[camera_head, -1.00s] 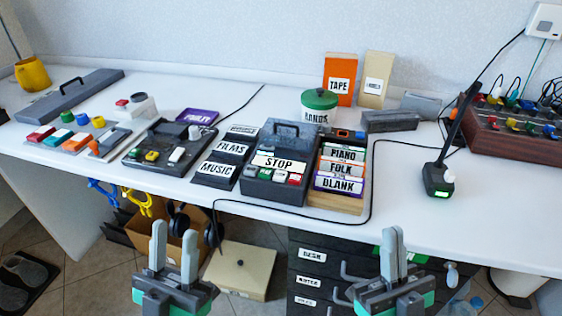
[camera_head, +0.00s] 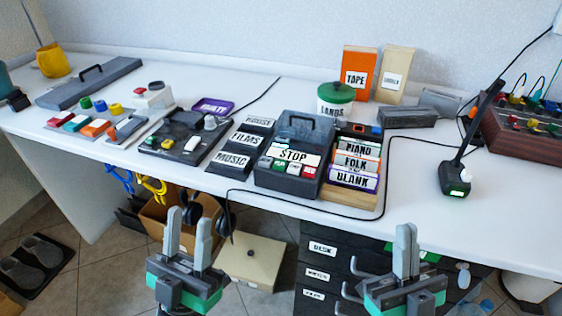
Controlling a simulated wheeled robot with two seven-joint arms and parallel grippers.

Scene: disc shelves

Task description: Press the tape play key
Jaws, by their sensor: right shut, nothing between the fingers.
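The dark grey tape machine (camera_head: 311,130) stands near the front of the white bench, with a handle on its back part. A STOP label (camera_head: 292,155) lies across its front. Below the label is a row of small coloured keys (camera_head: 294,168), with green and red among them. Their lettering is too small to read. My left gripper (camera_head: 189,214) is open and empty, low in front of the bench and left of the machine. My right gripper (camera_head: 406,230) is shut and empty, in front of the bench and right of the machine. Neither touches the machine.
A black cable (camera_head: 300,209) runs along the front edge. Drawers (camera_head: 321,270) and an open box lie below.

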